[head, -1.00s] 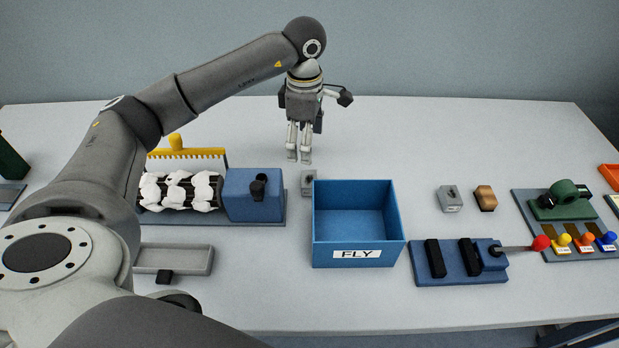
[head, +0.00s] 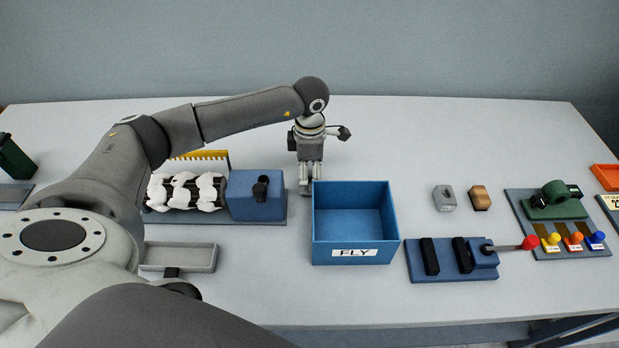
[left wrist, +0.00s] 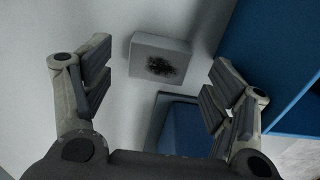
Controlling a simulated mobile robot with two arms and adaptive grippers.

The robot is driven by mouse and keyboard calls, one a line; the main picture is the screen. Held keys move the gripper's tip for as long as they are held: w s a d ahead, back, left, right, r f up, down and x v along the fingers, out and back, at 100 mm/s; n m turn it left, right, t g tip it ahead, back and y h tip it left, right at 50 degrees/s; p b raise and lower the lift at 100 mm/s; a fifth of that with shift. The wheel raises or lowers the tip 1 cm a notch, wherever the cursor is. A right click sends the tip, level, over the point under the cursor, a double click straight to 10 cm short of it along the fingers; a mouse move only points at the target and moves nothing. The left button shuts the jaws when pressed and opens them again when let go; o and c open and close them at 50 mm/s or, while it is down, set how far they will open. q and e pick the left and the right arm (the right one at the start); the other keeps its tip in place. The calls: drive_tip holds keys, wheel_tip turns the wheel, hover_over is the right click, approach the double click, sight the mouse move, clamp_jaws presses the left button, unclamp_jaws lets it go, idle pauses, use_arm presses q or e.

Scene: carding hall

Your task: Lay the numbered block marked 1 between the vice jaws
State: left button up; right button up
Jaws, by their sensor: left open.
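A small grey block (left wrist: 160,60) with a dark, unreadable patch on its top shows in the left wrist view, lying on the table ahead of and between my left fingers. My left gripper (head: 305,190) is open and low over the table, just left of the blue FLY box; it also shows in the left wrist view (left wrist: 163,88). In the head view the fingers hide this block. The vice (head: 450,273) is a blue base right of the box. Its black jaws (head: 430,256) (head: 463,254) stand apart with an empty gap. My right gripper is not in view.
The blue FLY box (head: 362,254) stands close right of my left gripper. A blue-ended roller machine (head: 257,200) is close on its left. Another grey block (head: 444,197) and a brown-topped block (head: 479,197) lie behind the vice. A grey tray (head: 180,257) sits front left.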

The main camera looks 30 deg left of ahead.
use_arm(q)
drive_tip(key=shift+a+f, duration=0.1)
drive_tip(key=shift+f, duration=0.8)
drive_tip(key=shift+c, duration=0.3)
drive_tip(key=c, duration=1.5)
